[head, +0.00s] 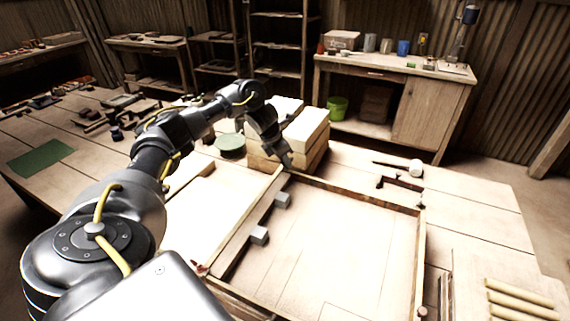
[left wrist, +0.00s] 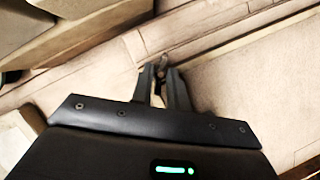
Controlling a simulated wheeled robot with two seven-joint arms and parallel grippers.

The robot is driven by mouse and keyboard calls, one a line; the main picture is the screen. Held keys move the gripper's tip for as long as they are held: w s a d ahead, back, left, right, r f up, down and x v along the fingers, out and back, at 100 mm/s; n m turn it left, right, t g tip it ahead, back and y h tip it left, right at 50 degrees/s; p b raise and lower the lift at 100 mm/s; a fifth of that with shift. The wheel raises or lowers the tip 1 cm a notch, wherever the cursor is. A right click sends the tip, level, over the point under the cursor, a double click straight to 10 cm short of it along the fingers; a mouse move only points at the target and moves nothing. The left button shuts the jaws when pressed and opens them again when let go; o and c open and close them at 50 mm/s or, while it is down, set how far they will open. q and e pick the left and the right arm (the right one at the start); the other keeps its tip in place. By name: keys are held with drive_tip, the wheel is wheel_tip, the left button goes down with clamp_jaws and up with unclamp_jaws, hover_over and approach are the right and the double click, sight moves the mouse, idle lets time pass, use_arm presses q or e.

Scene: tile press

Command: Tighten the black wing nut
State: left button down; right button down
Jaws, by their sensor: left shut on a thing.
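My left gripper (head: 287,163) reaches down to the far left corner of the wooden frame (head: 350,188) on the table. In the left wrist view its fingers (left wrist: 161,72) are close together on a small dark piece (left wrist: 163,62), which I take to be the black wing nut. The fingers hide most of it, so I cannot tell its angle or how tight it sits. In the head view the nut is hidden behind the gripper. My right gripper is not in view.
Pale wooden blocks (head: 308,135) are stacked just beyond the gripper. A green round tin (head: 230,146) stands left of the stack. Pale rods (head: 520,300) lie at the right. The frame's inside looks clear.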

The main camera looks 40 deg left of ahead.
use_arm(q)
drive_tip(key=shift+a+m+h, duration=0.1)
drive_tip(key=shift+m+h, duration=0.2)
drive_tip(key=shift+m, duration=0.6)
drive_tip(key=m+h, duration=0.1)
drive_tip(key=m, duration=0.1)
drive_tip(key=shift+w+r+m+g, duration=0.1)
drive_tip(key=shift+w+m+g, duration=0.05)
drive_tip(key=shift+m+g, duration=0.25)
drive_tip(key=m, duration=0.2)
drive_tip(key=shift+w+a+m+g+h, duration=0.1)
drive_tip(key=shift+m+g+h, duration=0.2)
drive_tip(key=shift+h, duration=0.1)
drive_tip(key=shift+a+m+g, duration=0.1)
drive_tip(key=shift+m+g, duration=0.4)
drive_tip(key=shift+m, duration=0.9)
drive_tip(key=shift+m+h+p, duration=0.3)
drive_tip(key=shift+m, duration=0.2)
drive_tip(key=c, duration=1.4)
unclamp_jaws()
drive_tip(key=shift+o, duration=0.2)
drive_tip(key=shift+g, duration=0.3)
